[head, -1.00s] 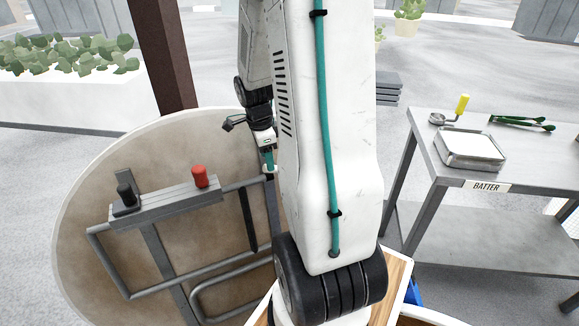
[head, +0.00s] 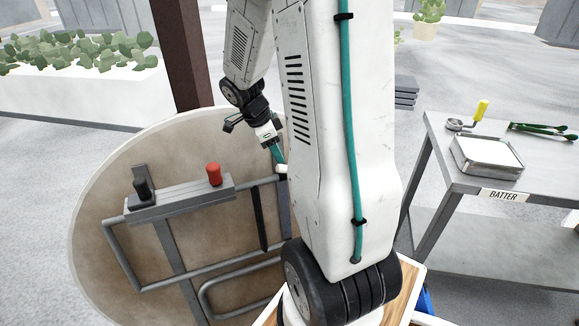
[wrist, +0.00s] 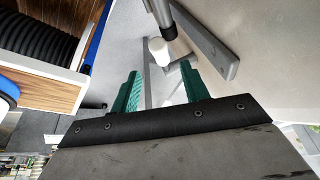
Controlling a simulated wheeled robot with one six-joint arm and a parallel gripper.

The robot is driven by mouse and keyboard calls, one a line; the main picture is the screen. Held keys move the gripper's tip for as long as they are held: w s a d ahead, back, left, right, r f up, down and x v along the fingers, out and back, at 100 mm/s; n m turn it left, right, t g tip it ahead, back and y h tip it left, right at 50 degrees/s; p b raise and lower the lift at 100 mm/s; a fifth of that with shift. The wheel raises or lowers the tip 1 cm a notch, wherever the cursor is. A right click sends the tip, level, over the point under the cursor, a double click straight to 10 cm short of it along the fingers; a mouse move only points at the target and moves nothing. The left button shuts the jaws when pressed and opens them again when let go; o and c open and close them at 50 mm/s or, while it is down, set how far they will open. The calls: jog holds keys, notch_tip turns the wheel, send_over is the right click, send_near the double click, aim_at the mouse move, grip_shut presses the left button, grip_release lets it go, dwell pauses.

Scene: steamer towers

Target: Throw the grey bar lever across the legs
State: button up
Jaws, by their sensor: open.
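A round tabletop (head: 105,235) stands on edge with its brown underside facing me. Tubular grey legs (head: 205,270) lie folded against it. A grey bar (head: 185,196) on it carries a black knob (head: 141,187) and a red knob (head: 214,174). A pale cylindrical grip (head: 281,169) sits by the right end of the leg frame, partly hidden by my arm. In the wrist view the white grip (wrist: 158,50) lies just ahead of my green fingertips, between their lines. My gripper (head: 276,153) is open and empty, its fingers (wrist: 160,72) apart. I cannot tell which part is the lever's pivot.
A grey table (head: 440,150) at right holds a batter pan (head: 487,155), a yellow-handled scoop (head: 480,110) and green tongs (head: 540,130). A brown post (head: 190,60) and a white planter (head: 80,98) stand behind the tabletop. My arm hides the middle.

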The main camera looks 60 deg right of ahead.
aim_at(284, 166)
jog(key=shift+h, duration=0.3)
jog(key=x, duration=0.7)
jog(key=shift+f, duration=0.25)
